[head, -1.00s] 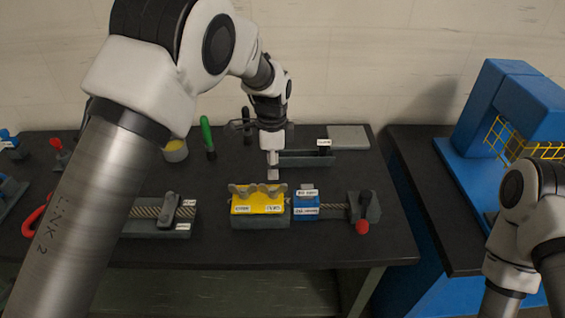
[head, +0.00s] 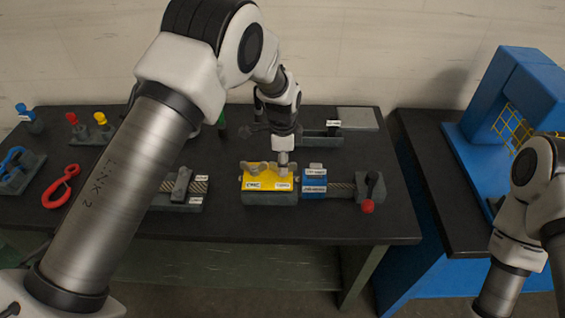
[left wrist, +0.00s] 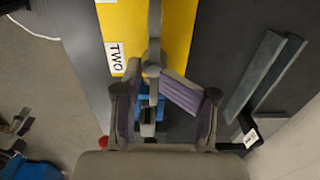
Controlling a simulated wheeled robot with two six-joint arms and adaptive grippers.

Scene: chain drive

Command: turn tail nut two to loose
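The yellow block (head: 257,184) stands on the bench with grey wing nuts on top, and a left nut (head: 252,168) shows clear. My left gripper (head: 283,168) points down at the right-hand nut and largely hides it. In the left wrist view, a label reading TWO (left wrist: 116,58) lies on the yellow block (left wrist: 178,25). There the fingers (left wrist: 150,75) are on both sides of a thin grey wing nut (left wrist: 153,45). I cannot tell if they press on it. My right gripper is out of view; only its arm shows.
A blue block (head: 315,181) with labels sits just right of the yellow one, then a threaded rod and a crank with a red knob (head: 367,206). Left is another grey fixture (head: 181,186). A red hook (head: 61,187) lies farther left. Behind is a grey tray (head: 320,139).

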